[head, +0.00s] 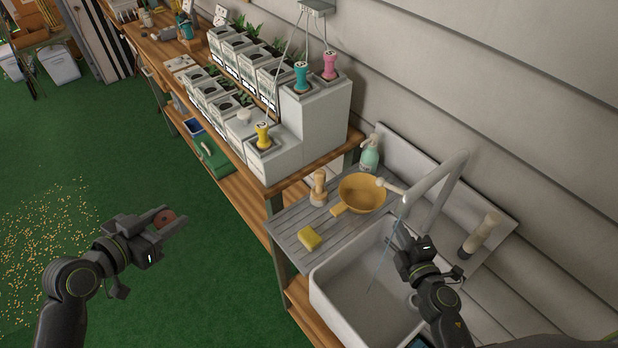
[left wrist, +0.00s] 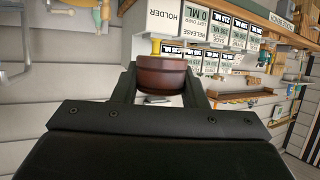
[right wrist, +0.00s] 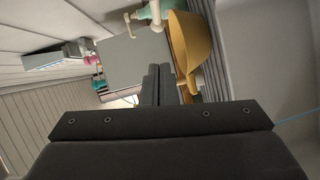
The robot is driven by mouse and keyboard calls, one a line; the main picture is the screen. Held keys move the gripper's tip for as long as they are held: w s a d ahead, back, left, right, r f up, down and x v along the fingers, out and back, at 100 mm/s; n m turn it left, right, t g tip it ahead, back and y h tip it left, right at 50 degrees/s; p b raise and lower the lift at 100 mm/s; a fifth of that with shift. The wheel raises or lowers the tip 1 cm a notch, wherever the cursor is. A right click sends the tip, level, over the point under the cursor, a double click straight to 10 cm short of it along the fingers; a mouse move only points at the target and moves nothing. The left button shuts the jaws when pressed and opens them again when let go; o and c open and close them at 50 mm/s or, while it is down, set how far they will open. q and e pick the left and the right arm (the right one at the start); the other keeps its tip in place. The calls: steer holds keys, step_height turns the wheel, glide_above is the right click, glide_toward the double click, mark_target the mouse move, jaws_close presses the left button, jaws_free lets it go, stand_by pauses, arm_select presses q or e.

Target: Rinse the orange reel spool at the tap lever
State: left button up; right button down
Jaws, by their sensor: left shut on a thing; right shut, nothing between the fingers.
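My left gripper (head: 172,222) is shut on a reddish-brown spool (head: 164,217), held over the green floor, well left of the sink. The spool (left wrist: 160,78) sits between the fingers in the left wrist view. My right gripper (head: 398,240) is shut and empty over the sink, close to the grey curved tap (head: 445,172). A pale lever with a round end (head: 391,187) sticks out near the spout, above and apart from the right fingertips. A thin blue stream of water (head: 381,262) runs from the spout into the white sink (head: 345,285).
A yellow pan (head: 362,193), a yellow sponge (head: 309,239), a wooden brush (head: 318,188) and a green bottle (head: 370,153) stand on the slatted drainboard (head: 290,222). White dispenser boxes line the bench behind. A cylinder (head: 482,235) stands right of the tap. Floor left is open.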

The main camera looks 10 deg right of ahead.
arm_select(q)
steer(key=shift+s+a+r, duration=0.15)
steer(key=shift+s, duration=0.15)
steer(key=shift+w+f, duration=0.15)
steer(key=shift+f, duration=0.25)
arm_select(e)
glide_toward(386, 186)
steer(key=w+a, duration=0.3)
arm_select(q)
steer(key=shift+f+b, duration=0.6)
steer(key=shift+b, duration=0.3)
arm_select(e)
steer(key=shift+w+d+f, duration=0.25)
steer(key=shift+w+d, duration=0.4)
steer(key=shift+w, duration=0.05)
steer(key=shift+w+d+f, duration=0.3)
steer(key=shift+w+d, duration=0.35)
steer(key=shift+w, duration=0.05)
arm_select(q)
steer(key=shift+s, duration=0.2)
